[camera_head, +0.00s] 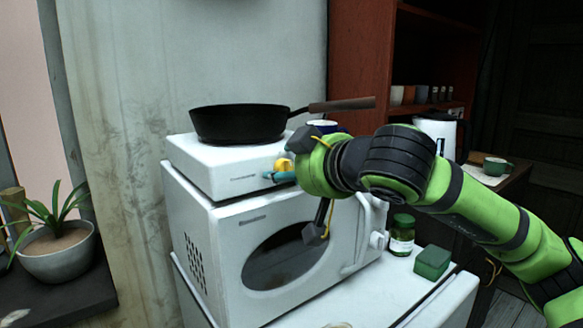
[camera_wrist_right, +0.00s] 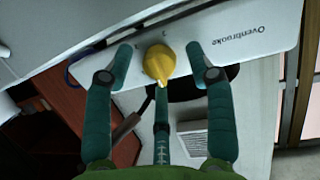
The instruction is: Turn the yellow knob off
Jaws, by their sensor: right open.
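The yellow knob (camera_head: 284,164) is on the front of the white hot plate (camera_head: 232,185). In the wrist view the knob (camera_wrist_right: 159,62) sits between the fingers of my right gripper (camera_wrist_right: 160,68). Two teal fingers flank it with gaps on both sides, and the third finger's tip is just below it. I cannot tell if that tip touches. In the head view my right gripper (camera_head: 276,176) is at the hot plate's front, its fingers mostly hidden by its green body. It is open. My left gripper is out of view.
A black frying pan (camera_head: 240,122) rests on the hot plate, its handle pointing right above my arm. The hot plate stands on a white microwave (camera_head: 222,260). A green-lidded jar (camera_head: 402,240) and a green sponge (camera_head: 432,262) are to the right.

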